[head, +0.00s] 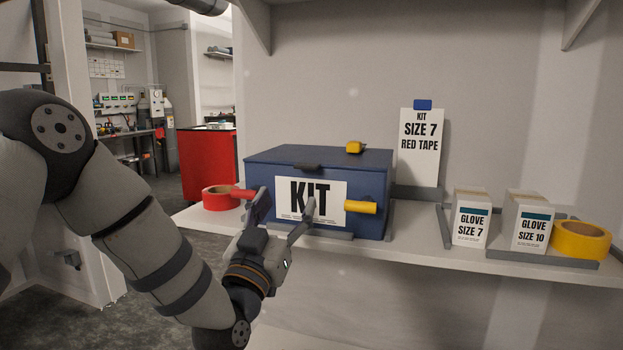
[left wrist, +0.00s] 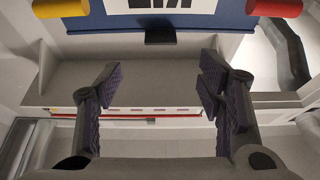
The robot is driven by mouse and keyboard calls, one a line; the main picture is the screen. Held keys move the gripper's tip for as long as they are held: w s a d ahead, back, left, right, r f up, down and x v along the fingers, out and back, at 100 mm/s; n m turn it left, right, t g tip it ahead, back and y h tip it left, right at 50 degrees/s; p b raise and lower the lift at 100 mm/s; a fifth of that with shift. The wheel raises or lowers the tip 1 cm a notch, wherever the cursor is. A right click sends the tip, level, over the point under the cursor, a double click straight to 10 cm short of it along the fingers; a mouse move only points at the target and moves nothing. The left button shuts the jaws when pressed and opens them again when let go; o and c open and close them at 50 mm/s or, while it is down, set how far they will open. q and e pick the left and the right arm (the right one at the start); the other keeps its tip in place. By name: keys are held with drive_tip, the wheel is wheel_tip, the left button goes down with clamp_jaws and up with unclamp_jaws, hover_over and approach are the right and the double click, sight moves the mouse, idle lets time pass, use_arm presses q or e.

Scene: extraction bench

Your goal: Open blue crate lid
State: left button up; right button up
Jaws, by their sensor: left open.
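The blue crate (head: 262,190) stands on the shelf with a white KIT label (head: 335,190) on its front. Its lid (head: 290,154) is down and looks shut. A dark tab (head: 306,167) sits at the lid's front edge; a dark tab (left wrist: 160,35) also shows in the left wrist view. A red handle (head: 242,193) and a yellow handle (head: 360,207) stick out from the front. My left gripper (head: 284,208) is open and empty in front of the crate, below the tab. Its spread fingers (left wrist: 160,78) hold nothing in the left wrist view. My right gripper is not seen.
A yellow piece (head: 354,147) sits on the lid. Red tape (head: 218,198) lies left of the crate. To the right stand a sign (head: 420,165), two glove boxes (head: 470,218) (head: 527,222) and yellow tape (head: 580,240). The shelf's front edge (head: 450,262) runs below them.

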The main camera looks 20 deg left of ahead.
sight(304, 169)
use_arm(q)
drive_tip(key=x, duration=0.9)
drive_tip(key=shift+w+a+f+b, duration=0.1)
drive_tip(key=shift+w+f+b, duration=0.1)
drive_tip(key=shift+b, duration=0.1)
drive_tip(key=shift+w+r, duration=0.35)
drive_tip(key=shift+w, duration=0.1)
clamp_jaws()
drive_tip(key=shift+r, duration=0.1)
